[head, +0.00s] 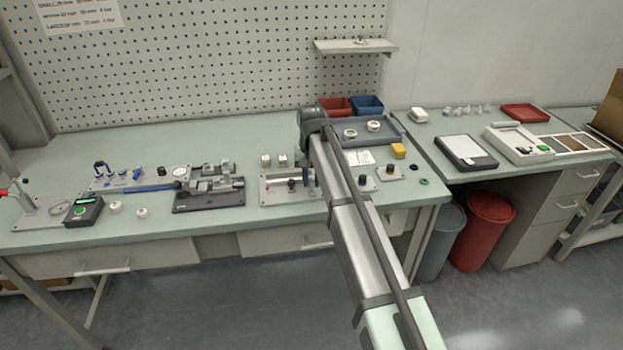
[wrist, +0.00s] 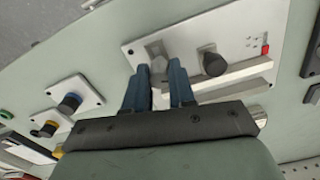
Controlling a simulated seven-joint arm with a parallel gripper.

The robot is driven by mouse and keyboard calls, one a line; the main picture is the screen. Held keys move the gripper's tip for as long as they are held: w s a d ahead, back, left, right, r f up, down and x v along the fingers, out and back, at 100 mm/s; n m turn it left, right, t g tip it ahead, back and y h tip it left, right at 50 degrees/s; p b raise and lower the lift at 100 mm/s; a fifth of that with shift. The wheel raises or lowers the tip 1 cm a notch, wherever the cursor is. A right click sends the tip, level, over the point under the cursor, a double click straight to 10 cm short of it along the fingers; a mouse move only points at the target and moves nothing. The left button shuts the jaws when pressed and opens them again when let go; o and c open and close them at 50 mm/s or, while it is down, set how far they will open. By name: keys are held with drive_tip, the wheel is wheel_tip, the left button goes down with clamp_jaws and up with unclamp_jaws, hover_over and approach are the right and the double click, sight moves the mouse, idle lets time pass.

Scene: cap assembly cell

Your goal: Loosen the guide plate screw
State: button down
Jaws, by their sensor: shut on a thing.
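The guide plate fixture is a pale plate (wrist: 135,50) on the bench; in the head view its left part (head: 272,196) shows left of my arm. My gripper (wrist: 159,67) has its two blue fingers around a grey screw head (wrist: 156,48), which looks like the guide plate screw. The fingers are shut on it, and they hide part of it. In the head view the gripper (head: 308,178) is low over the fixture, mostly behind my arm. A black knob (wrist: 213,63) stands beside the fingers on the same plate, apart from them; it also shows in the head view (head: 291,184).
A light bar (wrist: 235,78) crosses the plate close to the fingers. Small plates with a blue-ringed knob (wrist: 70,103) and a yellow-ringed knob (wrist: 48,128) lie to the left in the wrist view. A dark fixture (head: 208,198) stands left of the plate in the head view.

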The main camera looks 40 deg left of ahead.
sight(312, 179)
drive_tip(key=n, duration=0.5)
drive_tip(key=shift+n, duration=0.3)
drive_tip(key=n, duration=0.5)
drive_tip(key=shift+n, duration=0.3)
drive_tip(key=c, duration=0.9)
unclamp_jaws()
drive_tip(key=shift+c, duration=0.2)
drive_tip(key=shift+r, duration=0.1)
wheel_tip(312, 179, up, 14)
drive_tip(key=shift+f, duration=0.2)
